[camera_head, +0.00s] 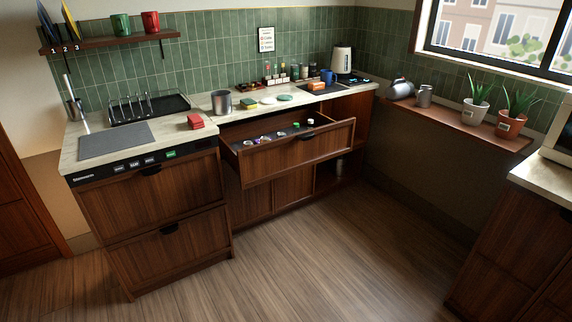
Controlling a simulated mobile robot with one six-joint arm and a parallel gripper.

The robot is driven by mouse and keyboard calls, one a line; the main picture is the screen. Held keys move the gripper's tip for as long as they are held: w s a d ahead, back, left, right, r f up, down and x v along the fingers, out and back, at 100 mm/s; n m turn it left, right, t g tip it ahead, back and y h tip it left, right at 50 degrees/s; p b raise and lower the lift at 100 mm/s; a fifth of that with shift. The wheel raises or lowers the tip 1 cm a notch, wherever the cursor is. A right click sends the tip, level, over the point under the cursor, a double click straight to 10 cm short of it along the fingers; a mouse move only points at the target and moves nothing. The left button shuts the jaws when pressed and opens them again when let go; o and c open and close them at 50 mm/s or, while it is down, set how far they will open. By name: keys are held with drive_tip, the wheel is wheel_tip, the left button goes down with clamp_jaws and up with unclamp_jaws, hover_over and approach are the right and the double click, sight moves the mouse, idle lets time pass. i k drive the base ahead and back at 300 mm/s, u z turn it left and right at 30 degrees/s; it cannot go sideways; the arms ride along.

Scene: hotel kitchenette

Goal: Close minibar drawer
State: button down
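The drawer (300,150) stands pulled out from under the counter, to the right of the dark-fronted appliance. Its wooden front has a dark handle near the middle. Several small items, some with coloured lids, lie inside it. I cannot tell from a label whether it is the minibar drawer, but it is the only drawer seen open. My gripper is not in view.
Two wooden drawer fronts (152,200) at the left are shut. The wood floor (330,270) before the open drawer is clear.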

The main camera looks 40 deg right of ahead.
sight(256, 164)
drive_tip(key=z, duration=0.1)
drive_tip(key=i, duration=0.95)
drive_tip(key=u, duration=0.05)
